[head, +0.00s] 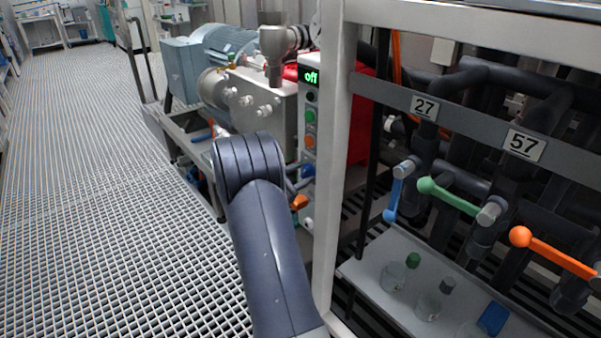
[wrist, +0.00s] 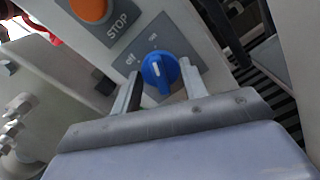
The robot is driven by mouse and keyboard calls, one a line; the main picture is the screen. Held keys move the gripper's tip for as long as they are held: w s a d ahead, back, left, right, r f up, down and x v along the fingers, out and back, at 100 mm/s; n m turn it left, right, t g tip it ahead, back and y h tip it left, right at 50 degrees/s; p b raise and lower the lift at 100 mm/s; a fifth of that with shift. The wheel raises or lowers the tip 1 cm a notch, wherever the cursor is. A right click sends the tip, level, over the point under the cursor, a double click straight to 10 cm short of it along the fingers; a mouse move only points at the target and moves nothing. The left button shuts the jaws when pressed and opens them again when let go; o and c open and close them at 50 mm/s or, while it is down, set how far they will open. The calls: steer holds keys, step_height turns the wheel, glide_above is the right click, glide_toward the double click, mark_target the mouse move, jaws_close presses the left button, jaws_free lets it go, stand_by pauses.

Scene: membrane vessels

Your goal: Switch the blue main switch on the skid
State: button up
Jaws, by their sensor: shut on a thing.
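The blue main switch (wrist: 158,72) is a round knob with a raised grip, on a grey plate marked "off" and "on" in the wrist view. My gripper (wrist: 161,70) has one finger on each side of the knob and is shut on it. The knob's white mark faces up toward the labels; I cannot tell exactly which one it points at. In the head view the blue switch (head: 308,170) shows low on the skid's control box (head: 312,120), partly behind my arm. The box's display (head: 311,77) reads "off" in green.
An orange STOP button (wrist: 88,8) sits just above the switch plate. A white frame post (head: 334,150) stands close on the right of the box. Further right are pipes with blue, green and orange valve handles (head: 450,197). Open grated floor (head: 90,200) lies to the left.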

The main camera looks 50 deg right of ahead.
steer(key=n+p, duration=0.1)
steer(key=p, duration=0.1)
steer(key=n+p, duration=0.2)
steer(key=shift+r, duration=0.25)
steer(key=n+p, duration=0.2)
steer(key=n, duration=0.1)
steer(key=shift+p, duration=0.3)
steer(key=n+p, duration=0.2)
steer(key=n, duration=0.1)
steer(key=n+p, duration=0.1)
steer(key=p, duration=0.1)
steer(key=shift+f+n, duration=0.25)
steer(key=shift+n, duration=0.45)
steer(key=o, duration=1)
steer(key=shift+w, duration=0.1)
steer(key=shift+c, duration=0.2)
steer(key=w+a+p, duration=0.1)
steer(key=a, duration=0.9)
steer(key=shift+a, duration=0.4)
steer(key=shift+d, duration=0.1)
